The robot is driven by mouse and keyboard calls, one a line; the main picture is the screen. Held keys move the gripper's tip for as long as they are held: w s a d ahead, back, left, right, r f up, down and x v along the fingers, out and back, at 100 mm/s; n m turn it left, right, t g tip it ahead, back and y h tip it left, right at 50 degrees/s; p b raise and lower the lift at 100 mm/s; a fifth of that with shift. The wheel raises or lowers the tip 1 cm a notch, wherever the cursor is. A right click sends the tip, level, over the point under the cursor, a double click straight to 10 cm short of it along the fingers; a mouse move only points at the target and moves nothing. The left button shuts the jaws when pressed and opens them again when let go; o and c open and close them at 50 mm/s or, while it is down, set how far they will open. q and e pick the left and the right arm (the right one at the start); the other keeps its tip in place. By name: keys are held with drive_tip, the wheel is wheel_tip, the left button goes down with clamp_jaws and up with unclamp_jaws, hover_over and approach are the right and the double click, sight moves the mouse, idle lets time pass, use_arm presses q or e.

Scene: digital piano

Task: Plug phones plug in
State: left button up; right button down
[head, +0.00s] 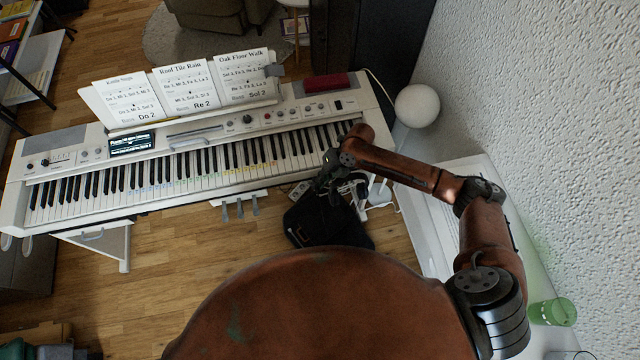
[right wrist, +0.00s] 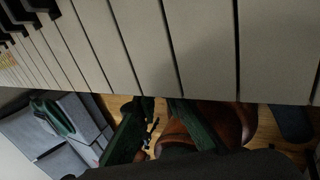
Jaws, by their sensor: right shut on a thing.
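The digital piano (head: 185,195) stands across the left and middle of the head view. My right gripper (head: 330,178) is at the front edge of its right-hand keys. In the right wrist view, the white keys (right wrist: 200,50) fill the top, and my right gripper (right wrist: 165,125) is below their front edge. Its fingers are shut on a small, thin, dark piece with bright glints, the phones plug (right wrist: 149,134). The plug is partly hidden, and the phones socket cannot be made out. My left gripper is not in view.
A black bag (head: 325,226) lies on the floor below my right gripper. A round white lamp (head: 417,106) stands by the wall, beside the piano's right end. Pedals (head: 240,208) show under the piano. A white table (head: 440,225) is along the right wall, with a green cup (head: 552,312).

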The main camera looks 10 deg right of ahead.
drive_tip(key=shift+w, duration=0.15)
drive_tip(key=c, duration=1.9)
unclamp_jaws()
drive_tip(key=v, duration=1.2)
